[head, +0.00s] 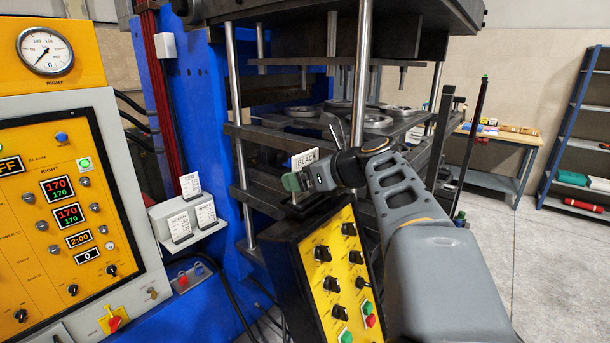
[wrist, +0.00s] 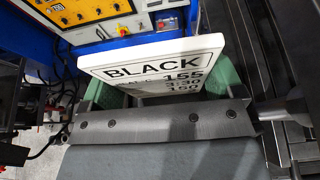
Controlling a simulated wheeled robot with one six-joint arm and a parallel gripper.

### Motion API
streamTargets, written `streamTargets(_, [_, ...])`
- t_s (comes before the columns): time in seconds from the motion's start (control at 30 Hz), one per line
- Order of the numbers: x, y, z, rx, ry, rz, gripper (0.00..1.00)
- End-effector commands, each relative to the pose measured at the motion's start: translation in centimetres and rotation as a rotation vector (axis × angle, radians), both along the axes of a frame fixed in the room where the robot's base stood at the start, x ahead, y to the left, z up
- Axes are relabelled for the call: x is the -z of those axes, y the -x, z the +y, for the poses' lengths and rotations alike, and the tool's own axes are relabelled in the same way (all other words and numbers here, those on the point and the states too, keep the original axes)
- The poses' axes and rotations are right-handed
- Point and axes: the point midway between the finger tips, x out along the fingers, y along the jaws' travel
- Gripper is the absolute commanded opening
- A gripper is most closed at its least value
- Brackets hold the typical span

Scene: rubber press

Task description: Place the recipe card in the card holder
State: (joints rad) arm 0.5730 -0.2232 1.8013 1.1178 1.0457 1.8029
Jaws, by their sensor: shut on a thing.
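The recipe card (head: 305,159) is white and reads BLACK. It stands up from my gripper (head: 297,181), whose green fingertips are shut on it above the yellow control console. The card also shows in the wrist view (wrist: 150,62), between the two green fingers and slightly tilted, with numbers under its title. Its lower part is hidden by the gripper. A light grey rack (head: 171,243) on the left holds several white cards, one reading RED (head: 190,185). I cannot tell for sure which part is the card holder; a small dark piece shows just below my gripper on the console top.
The yellow console (head: 334,264) with black knobs stands under my gripper. The press (head: 270,145) with its steel columns is close behind. A yellow control cabinet (head: 40,205) fills the left. Open floor (head: 540,260) lies to the right, before a workbench and shelf.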

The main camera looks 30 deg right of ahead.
Motion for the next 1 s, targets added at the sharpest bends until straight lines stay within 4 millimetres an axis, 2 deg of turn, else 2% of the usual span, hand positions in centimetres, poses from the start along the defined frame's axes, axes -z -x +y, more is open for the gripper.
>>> streamTargets(0.1, [0.3, 0.0, 0.0, 0.0, 0.0, 0.0, 0.61])
streamTargets(0.13, [0.4, 0.0, 0.0, 0.0, 0.0, 0.0, 0.88])
streamTargets(0.27, [0.3, 0.0, 0.0, 0.0, 0.0, 0.0, 1.0])
streamTargets(0.57, [-0.2, 0.0, 0.0, 0.0, 0.001, 0.0, 1.0])
streamTargets(0.67, [-0.5, 1.0, -0.6, 0.003, 0.002, -0.003, 1.0])
streamTargets(1.0, [-2.9, 6.5, -3.1, 0.006, 0.002, -0.002, 1.0])
